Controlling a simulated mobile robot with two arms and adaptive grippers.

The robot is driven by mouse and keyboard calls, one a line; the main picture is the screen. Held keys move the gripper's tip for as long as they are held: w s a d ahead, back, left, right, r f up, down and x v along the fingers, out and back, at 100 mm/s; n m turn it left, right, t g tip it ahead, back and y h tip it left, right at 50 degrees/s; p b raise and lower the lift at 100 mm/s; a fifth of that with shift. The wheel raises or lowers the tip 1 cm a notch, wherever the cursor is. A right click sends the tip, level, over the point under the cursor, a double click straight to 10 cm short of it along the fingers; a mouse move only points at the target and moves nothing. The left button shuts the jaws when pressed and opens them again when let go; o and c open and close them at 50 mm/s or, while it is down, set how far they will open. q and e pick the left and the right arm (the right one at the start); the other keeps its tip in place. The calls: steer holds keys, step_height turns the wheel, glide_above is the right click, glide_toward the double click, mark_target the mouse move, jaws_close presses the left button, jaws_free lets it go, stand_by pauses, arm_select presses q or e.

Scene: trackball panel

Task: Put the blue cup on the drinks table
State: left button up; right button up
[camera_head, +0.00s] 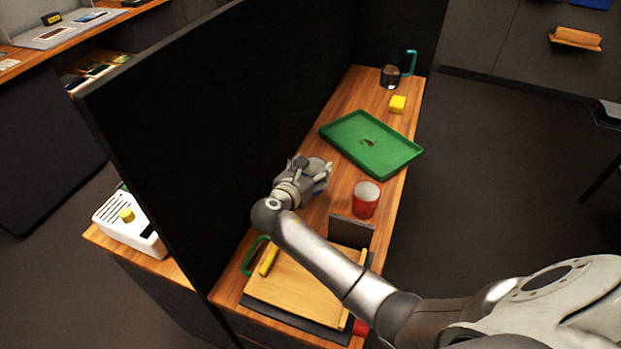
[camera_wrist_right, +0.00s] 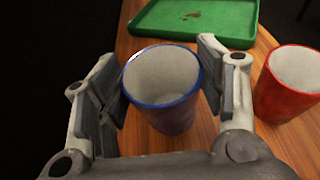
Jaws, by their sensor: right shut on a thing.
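The blue cup (camera_wrist_right: 165,112), with a blue rim and pale inside, is upright between the two fingers of my right gripper (camera_wrist_right: 165,85) in the wrist view. The fingers are shut on its sides. In the head view my right gripper (camera_head: 318,175) is over the wooden counter (camera_head: 318,212), beside the black partition, and largely hides the cup. I cannot tell whether the cup's base touches the wood. Which surface is the drinks table is not clear from these views. My left gripper is out of view.
A red cup (camera_head: 365,199) stands close to the right of the gripper. A cutting board (camera_head: 300,290) lies in front. The tall black partition (camera_head: 190,130) borders the counter's left.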

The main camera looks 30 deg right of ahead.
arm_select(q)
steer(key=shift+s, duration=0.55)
arm_select(e)
steer(key=shift+a+f, duration=0.1)
steer(key=shift+f, duration=1.5)
steer(key=o, duration=1.4)
steer(key=shift+f, duration=0.1)
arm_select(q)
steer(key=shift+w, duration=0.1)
arm_select(e)
steer(key=shift+s+a, duration=0.15)
steer(key=shift+a, duration=0.05)
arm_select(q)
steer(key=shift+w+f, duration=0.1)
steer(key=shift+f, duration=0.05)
arm_select(e)
steer(key=v, duration=1.1)
steer(key=shift+s+a+r, duration=0.1)
steer(key=shift+s+r, duration=0.1)
steer(key=shift+r, duration=0.1)
